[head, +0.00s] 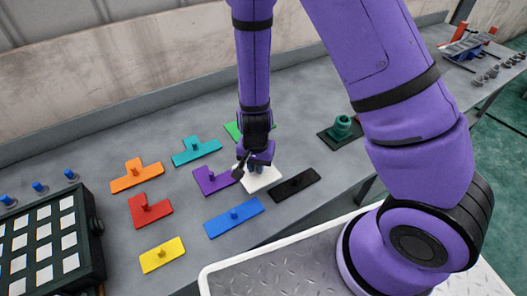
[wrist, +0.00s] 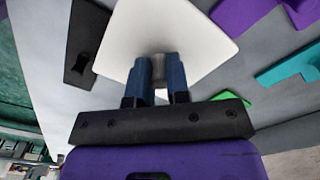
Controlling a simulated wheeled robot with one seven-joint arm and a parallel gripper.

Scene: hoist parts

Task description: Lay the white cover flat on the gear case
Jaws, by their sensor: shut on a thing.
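The white cover (head: 264,181) is a flat white plate under my gripper (head: 256,165) in the head view, among several coloured plates on the grey bench. The part between the fingers is mostly hidden. I cannot tell whether the cover touches the bench. No part is clearly recognisable as the gear case.
Orange (head: 136,176), red (head: 150,210), yellow (head: 162,255), blue (head: 234,217), teal (head: 196,150), purple (head: 213,180) and black (head: 293,185) plates lie around. A dark green part (head: 342,127) stands right. A dark frame with white squares (head: 92,240) stands left.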

